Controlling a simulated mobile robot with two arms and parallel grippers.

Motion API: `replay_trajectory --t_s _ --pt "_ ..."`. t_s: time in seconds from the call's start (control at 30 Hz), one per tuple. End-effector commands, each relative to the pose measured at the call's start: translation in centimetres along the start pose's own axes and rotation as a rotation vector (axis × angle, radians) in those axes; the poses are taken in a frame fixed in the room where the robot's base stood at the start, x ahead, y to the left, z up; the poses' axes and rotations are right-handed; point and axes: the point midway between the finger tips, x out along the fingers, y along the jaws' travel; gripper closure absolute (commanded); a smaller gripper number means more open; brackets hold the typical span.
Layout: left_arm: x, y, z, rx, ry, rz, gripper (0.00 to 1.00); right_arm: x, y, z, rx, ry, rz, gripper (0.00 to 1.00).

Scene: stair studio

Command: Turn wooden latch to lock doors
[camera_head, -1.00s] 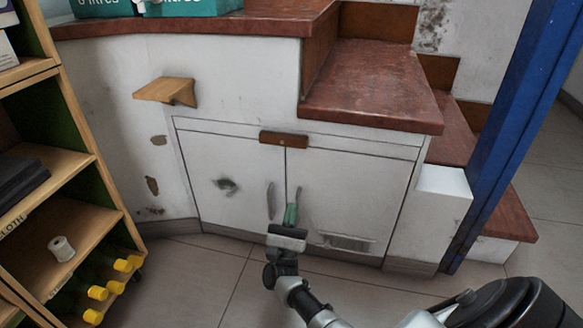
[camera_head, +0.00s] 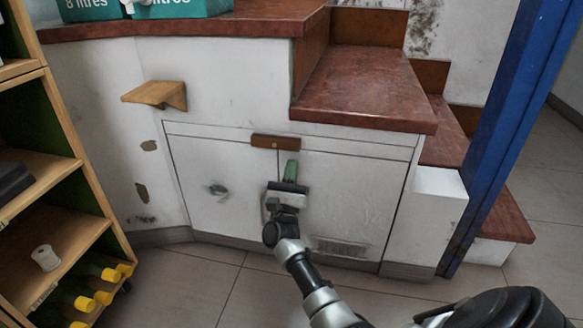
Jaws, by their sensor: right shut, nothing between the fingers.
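The brown wooden latch (camera_head: 276,142) lies level across the top of the seam between two white cabinet doors, the left door (camera_head: 215,190) and the right door (camera_head: 350,195). Both doors look closed and flush. My right gripper (camera_head: 291,168) is shut and empty, its green fingertips pointing up, a little below the latch's right half and in front of the right door. A gap shows between the fingertips and the latch. The gripper and its wrist hide the lower seam and most of the door handles. My left gripper is not in view.
A small wooden shelf (camera_head: 157,95) juts from the wall left of the doors. Red-brown steps (camera_head: 365,90) rise above and right. A blue post (camera_head: 505,140) stands at the right, a wooden shelf unit (camera_head: 75,180) at the left. Tiled floor (camera_head: 200,275) is clear in front.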

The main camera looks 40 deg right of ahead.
Motion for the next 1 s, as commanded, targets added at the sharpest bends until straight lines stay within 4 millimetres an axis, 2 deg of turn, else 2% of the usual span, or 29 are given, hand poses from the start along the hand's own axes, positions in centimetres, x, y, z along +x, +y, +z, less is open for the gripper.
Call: replay_trajectory --t_s 0.27,1.0 --pt "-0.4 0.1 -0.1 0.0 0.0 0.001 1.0 1.2 0.0 1.2 0.0 0.0 0.0 1.0" --pt "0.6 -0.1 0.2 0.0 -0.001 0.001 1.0 1.4 -0.2 1.5 -0.05 0.0 0.051 1.0"
